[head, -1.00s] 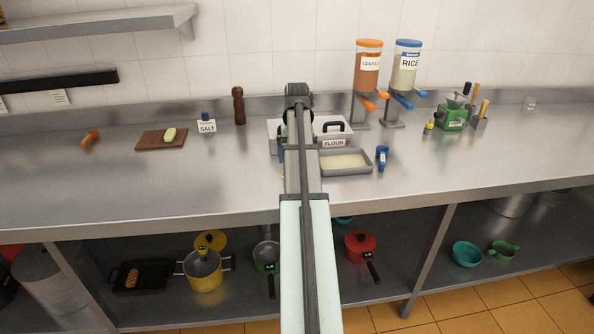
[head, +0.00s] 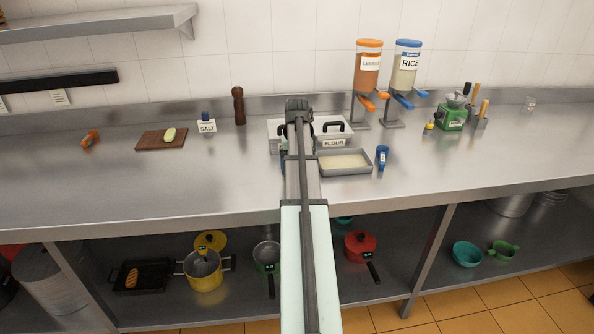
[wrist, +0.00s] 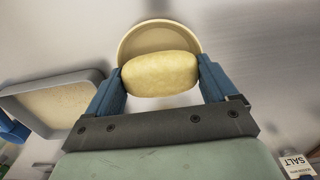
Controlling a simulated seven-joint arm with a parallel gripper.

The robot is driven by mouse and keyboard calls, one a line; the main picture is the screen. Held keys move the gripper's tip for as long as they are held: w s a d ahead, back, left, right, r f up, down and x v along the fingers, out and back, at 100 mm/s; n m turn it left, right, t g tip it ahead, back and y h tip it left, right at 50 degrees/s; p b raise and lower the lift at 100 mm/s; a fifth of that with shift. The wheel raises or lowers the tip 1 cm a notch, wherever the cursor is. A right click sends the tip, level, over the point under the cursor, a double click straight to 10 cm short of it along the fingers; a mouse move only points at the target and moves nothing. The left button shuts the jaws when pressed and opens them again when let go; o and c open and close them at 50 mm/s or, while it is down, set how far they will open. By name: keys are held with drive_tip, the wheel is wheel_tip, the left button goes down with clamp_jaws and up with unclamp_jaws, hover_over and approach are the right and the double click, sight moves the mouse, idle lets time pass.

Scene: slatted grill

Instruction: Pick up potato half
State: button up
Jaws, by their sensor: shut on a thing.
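In the wrist view a yellow, rounded potato half (wrist: 160,75) sits between the two blue fingers of my gripper (wrist: 160,74). The fingers press on its left and right ends, so the gripper is shut on it. A round beige dish-like thing (wrist: 152,38) shows just behind the potato half. I cannot tell whether the two touch. In the head view my own arm hides the gripper and the potato half.
A shallow tray (head: 344,168) with pale contents stands right of my arm, beside a blue-capped bottle (head: 382,157). A lidded flour container (head: 338,127) stands behind. A cutting board (head: 150,141) with a pale yellow-green piece (head: 169,134) lies left. The front counter is mostly clear.

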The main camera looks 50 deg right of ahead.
drive_tip(key=shift+c, duration=1.2)
drive_tip(key=shift+r, duration=0.1)
wheel_tip(320, 180, up, 9)
drive_tip(key=shift+f, duration=0.15)
drive_tip(key=shift+s+d+r, duration=0.1)
drive_tip(key=shift+d+r, duration=0.05)
drive_tip(key=shift+r, duration=0.15)
drive_tip(key=s+d+f+m, duration=0.1)
drive_tip(key=s+d+m, duration=0.1)
drive_tip(key=s+d, duration=0.7)
drive_tip(key=n, duration=0.2)
approach(343, 165)
drive_tip(key=shift+d+f, duration=0.1)
drive_tip(key=shift+f, duration=3.1)
